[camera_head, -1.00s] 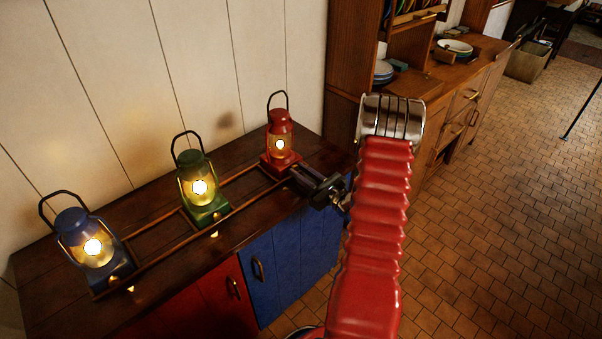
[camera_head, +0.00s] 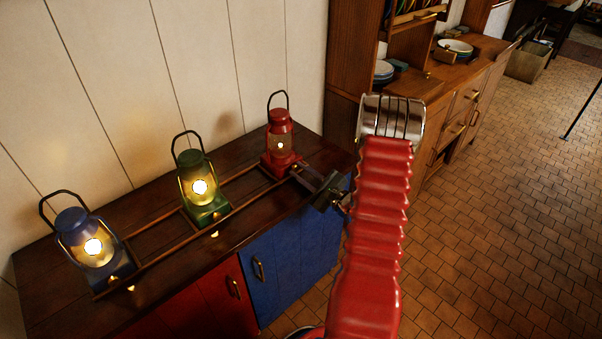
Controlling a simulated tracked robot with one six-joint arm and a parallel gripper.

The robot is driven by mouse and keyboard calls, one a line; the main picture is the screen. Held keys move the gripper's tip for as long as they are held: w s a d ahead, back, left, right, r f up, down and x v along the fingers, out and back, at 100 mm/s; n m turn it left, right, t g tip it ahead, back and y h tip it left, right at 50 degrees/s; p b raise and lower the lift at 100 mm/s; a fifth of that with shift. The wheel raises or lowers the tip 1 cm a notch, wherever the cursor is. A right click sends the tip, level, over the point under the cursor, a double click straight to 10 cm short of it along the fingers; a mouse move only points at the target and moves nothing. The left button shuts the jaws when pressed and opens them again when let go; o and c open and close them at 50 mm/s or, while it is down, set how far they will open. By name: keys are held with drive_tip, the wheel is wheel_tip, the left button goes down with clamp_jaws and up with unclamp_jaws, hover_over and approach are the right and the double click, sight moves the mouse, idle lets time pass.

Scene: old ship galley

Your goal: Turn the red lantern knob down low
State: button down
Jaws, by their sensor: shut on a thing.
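The red lantern (camera_head: 280,140) stands upright at the right end of the row on the dark wooden counter. Its flame shows as a small, dim spot, much weaker than those of the other lanterns. My gripper (camera_head: 301,172) is at the front right of its base, shut on the lantern's knob. The knob itself is hidden between the fingers. My gripper looks rolled, with its body tilted.
The green lantern (camera_head: 200,188) and the blue lantern (camera_head: 89,240) stand to the left, both bright. A wooden rail (camera_head: 158,236) runs along the lantern bases. A tall wooden cabinet (camera_head: 352,75) rises behind my arm at right. The tiled floor (camera_head: 490,215) is open.

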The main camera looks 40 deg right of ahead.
drive_tip(key=c, duration=1.5)
unclamp_jaws()
drive_tip(key=shift+a, duration=0.1)
drive_tip(key=shift+c, duration=0.2)
drive_tip(key=shift+s+f, duration=0.1)
drive_tip(key=s, duration=1.3)
drive_tip(key=shift+s+d, duration=0.3)
drive_tip(key=shift+d, duration=0.05)
